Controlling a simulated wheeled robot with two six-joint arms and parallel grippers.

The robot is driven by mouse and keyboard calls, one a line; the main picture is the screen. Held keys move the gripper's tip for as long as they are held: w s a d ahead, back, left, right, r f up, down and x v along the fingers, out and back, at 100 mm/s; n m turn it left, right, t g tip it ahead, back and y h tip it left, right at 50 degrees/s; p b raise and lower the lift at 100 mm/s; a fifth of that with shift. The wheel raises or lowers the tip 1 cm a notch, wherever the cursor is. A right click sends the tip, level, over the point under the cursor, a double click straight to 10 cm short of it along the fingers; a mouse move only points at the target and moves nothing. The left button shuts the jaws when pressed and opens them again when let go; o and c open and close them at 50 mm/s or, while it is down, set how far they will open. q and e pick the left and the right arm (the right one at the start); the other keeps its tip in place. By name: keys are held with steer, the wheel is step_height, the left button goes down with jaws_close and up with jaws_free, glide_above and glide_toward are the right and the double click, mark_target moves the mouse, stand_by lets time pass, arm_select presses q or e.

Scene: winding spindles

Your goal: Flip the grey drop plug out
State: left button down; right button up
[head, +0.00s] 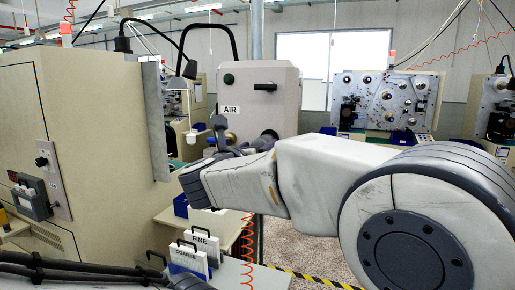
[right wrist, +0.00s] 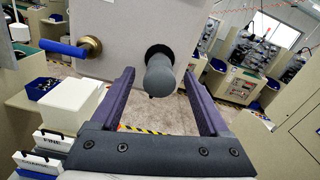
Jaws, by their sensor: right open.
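The grey drop plug (right wrist: 160,76) is a dark grey rounded knob sticking out of a dark round hole in the face of the light grey AIR box (head: 281,108). In the right wrist view my right gripper (right wrist: 158,90) is open, with one purple finger on each side of the plug. A gap shows between the plug and each finger. In the head view my right gripper (head: 220,135) is in front of the lower part of the box, and my arm hides much of that area. My left gripper is not in view.
A blue-handled lever on a brass valve (right wrist: 88,46) is left of the plug. A black handle (head: 265,87) is higher on the box. A large beige cabinet (head: 95,130) fills the left.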

steer(key=b+v, duration=0.4)
steer(key=v, duration=0.5)
steer(key=shift+s+b, duration=0.3)
steer(key=shift+a, duration=0.15)
